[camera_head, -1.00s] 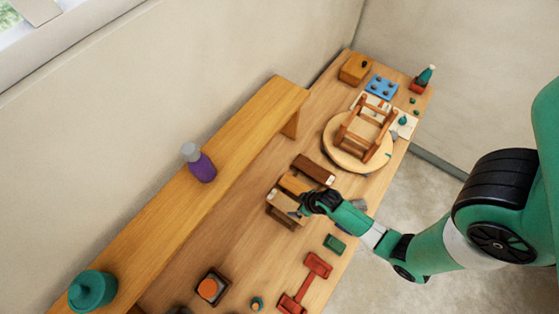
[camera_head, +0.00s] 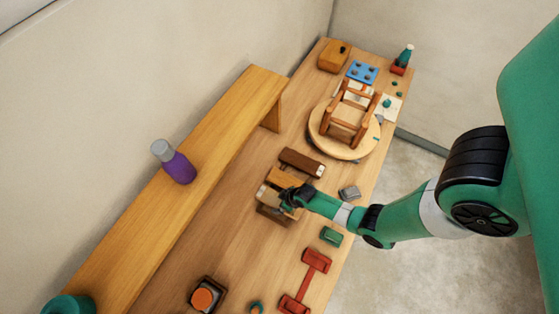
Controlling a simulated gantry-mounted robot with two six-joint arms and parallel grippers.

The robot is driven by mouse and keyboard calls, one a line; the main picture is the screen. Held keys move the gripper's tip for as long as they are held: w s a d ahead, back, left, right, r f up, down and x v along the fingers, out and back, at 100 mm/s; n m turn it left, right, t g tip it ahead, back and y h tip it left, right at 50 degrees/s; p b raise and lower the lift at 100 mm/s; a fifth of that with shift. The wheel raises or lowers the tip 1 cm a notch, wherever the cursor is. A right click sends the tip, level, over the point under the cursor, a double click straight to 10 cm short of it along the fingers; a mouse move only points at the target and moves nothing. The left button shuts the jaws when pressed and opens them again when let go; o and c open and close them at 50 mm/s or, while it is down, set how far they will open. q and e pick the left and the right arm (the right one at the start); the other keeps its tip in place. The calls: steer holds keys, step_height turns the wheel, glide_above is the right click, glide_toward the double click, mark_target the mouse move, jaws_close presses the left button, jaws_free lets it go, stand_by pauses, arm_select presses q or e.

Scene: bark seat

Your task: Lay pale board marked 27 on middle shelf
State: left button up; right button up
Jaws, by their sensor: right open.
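A small stack of boards lies on the bench, with a pale board (camera_head: 267,195) at its left front. The number 27 cannot be read on it. My right gripper (camera_head: 286,198) is open at the right end of this pale board and hides part of it. Whether the fingers touch it cannot be told. A mid-brown board (camera_head: 286,178) and a dark brown board (camera_head: 303,162) with a white label lie just behind. No shelf can be surely told as the middle one; a long raised wooden shelf (camera_head: 215,135) runs along the wall. My left gripper is out of view.
A small chair frame (camera_head: 348,115) stands on a round turntable (camera_head: 325,143) behind the boards. A grey block (camera_head: 349,192), a green block (camera_head: 331,236) and a red tool (camera_head: 309,275) lie near the front edge. A purple bottle (camera_head: 178,167) stands on the raised shelf.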

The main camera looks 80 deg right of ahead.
steer(key=shift+c, duration=0.2)
steer(key=c, duration=1.3)
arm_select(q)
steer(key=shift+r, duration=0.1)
arm_select(e)
steer(key=shift+o, duration=0.2)
